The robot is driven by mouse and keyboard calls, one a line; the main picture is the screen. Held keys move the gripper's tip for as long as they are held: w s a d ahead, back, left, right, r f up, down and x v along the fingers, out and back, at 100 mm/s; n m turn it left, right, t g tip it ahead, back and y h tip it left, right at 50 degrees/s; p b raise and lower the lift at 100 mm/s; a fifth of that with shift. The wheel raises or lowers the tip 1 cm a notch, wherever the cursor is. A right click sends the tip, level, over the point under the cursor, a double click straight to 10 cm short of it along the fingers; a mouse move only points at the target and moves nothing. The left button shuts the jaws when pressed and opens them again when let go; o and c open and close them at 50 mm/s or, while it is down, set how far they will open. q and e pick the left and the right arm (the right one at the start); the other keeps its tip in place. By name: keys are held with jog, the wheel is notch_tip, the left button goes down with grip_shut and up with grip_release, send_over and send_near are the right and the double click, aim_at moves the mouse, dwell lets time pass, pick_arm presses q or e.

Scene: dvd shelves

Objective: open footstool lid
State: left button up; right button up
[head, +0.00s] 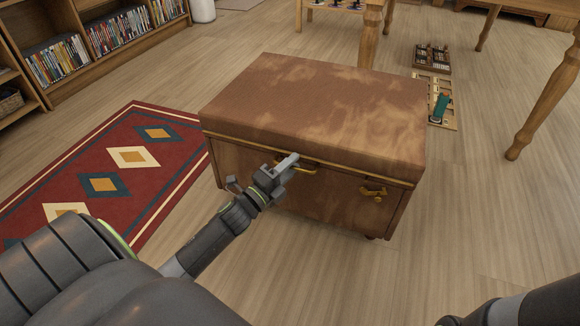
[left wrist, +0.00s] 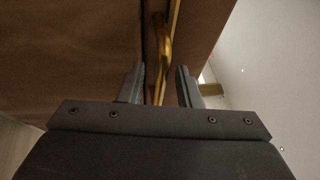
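A brown leather-look footstool (head: 300,188) stands on the wood floor in the middle of the head view. Its lid (head: 320,105) looks closed, with a thin gold line along its lower edge. A gold handle (head: 297,164) is at the front middle by the lid edge, partly hidden by my left gripper (head: 290,162). A gold latch (head: 373,191) sits to its right. In the left wrist view the left gripper (left wrist: 160,85) is open, with the gold handle (left wrist: 163,45) between and just beyond its fingers. My right gripper is not seen; only part of that arm shows at bottom right.
A patterned red rug (head: 150,185) lies left of the footstool. A bookshelf (head: 95,45) filled with DVDs stands at the back left. A wooden table leg (head: 545,105) and game boards (head: 436,98) are at the right.

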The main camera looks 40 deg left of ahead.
pick_arm(q)
grip_shut()
jog(key=shift+r+p, duration=0.2)
jog(key=shift+p, duration=0.25)
